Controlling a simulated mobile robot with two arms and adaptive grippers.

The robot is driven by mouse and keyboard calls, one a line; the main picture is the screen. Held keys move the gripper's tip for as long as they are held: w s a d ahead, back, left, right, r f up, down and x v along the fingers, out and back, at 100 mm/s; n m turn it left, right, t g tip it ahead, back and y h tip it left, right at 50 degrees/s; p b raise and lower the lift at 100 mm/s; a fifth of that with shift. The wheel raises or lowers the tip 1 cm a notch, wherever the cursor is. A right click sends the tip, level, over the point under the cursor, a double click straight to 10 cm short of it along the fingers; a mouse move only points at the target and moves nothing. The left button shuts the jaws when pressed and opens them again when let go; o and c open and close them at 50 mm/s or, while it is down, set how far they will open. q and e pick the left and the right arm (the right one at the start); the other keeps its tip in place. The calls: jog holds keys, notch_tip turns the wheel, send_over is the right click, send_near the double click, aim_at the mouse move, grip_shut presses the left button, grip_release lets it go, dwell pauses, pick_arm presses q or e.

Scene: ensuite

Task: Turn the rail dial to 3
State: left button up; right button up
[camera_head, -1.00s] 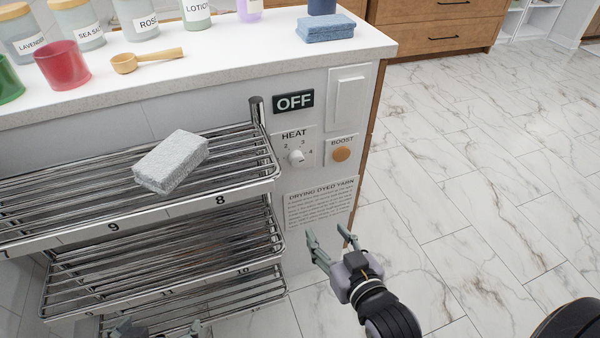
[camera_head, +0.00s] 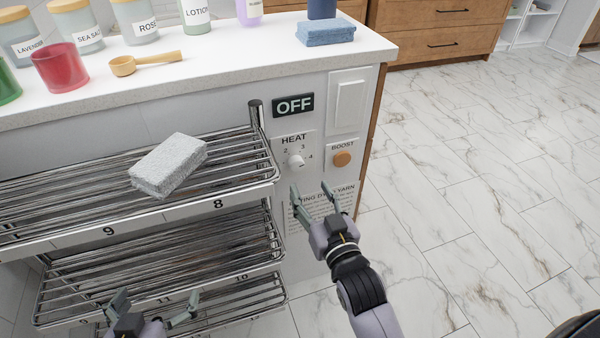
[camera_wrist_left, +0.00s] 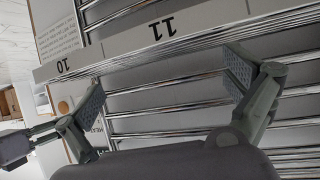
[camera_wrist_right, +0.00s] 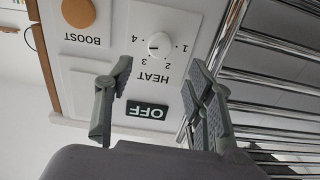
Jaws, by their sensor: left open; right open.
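The rail dial (camera_head: 296,161) is a small white round knob on the HEAT plate (camera_head: 294,139), with numbers around it. It also shows upside down in the right wrist view (camera_wrist_right: 160,44), with numbers 1 to 4; I cannot tell which number it points to. My right gripper (camera_head: 309,186) is open and empty, just below the dial in the head view. In the right wrist view, its fingers (camera_wrist_right: 160,66) are spread apart, with the dial beyond them. My left gripper (camera_head: 158,298) is open and empty, low in front of the rail racks.
A dark OFF display (camera_head: 293,104) sits above the dial. An orange BOOST button (camera_head: 342,159) and a white switch (camera_head: 350,102) are to its right. Chrome racks (camera_head: 215,179) jut out to its left, with a grey block (camera_head: 168,165) on the top one.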

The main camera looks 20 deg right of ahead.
aim_at(298, 167)
pick_arm(q)
jog(key=w+r+t, duration=0.1)
jog(key=w+d+r+t, duration=0.1)
jog(key=r, duration=0.1)
jog(key=w+r+t+h+b, duration=0.1)
jog(key=r, duration=0.1)
jog(key=shift+d+r, duration=0.25)
jog(key=shift+d, duration=0.05)
pick_arm(e)
jog(key=w, duration=0.6)
jog(key=shift+w+a+f, duration=0.1)
jog(key=shift+w, duration=0.3)
pick_arm(q)
jog(key=shift+d+r+t, duration=0.1)
jog(key=shift+r+t, duration=0.5)
jog(key=shift+r, duration=0.05)
pick_arm(e)
jog(key=shift+w, duration=0.55)
jog(key=shift+c, duration=0.4)
jog(key=c, duration=1.1)
